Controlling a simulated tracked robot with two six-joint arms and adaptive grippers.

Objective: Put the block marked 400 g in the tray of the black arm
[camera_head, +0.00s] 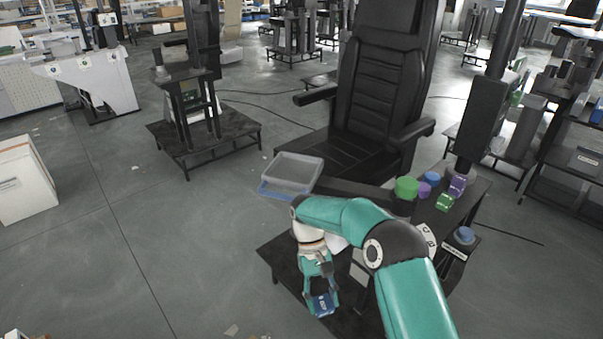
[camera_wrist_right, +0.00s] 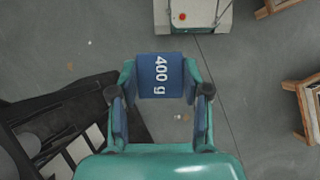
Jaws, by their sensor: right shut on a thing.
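My right gripper (camera_head: 319,290) is shut on the blue block marked 400 g (camera_head: 323,304). It holds the block low, over the left part of a dark platform. In the right wrist view the block (camera_wrist_right: 160,76) sits between the two fingers, its white "400 g" label readable. A clear, shallow tray (camera_head: 296,170) with a blue lower edge is at the left end of a black arm (camera_head: 350,191), up and left of my gripper. The tray looks empty. My left gripper is not in view.
A green cylinder (camera_head: 406,187), purple cube (camera_head: 457,184), green cube (camera_head: 445,202) and other small pieces stand right of the black arm. A black seat (camera_head: 375,110) rises behind. Open floor (camera_head: 190,230) lies left of the tray.

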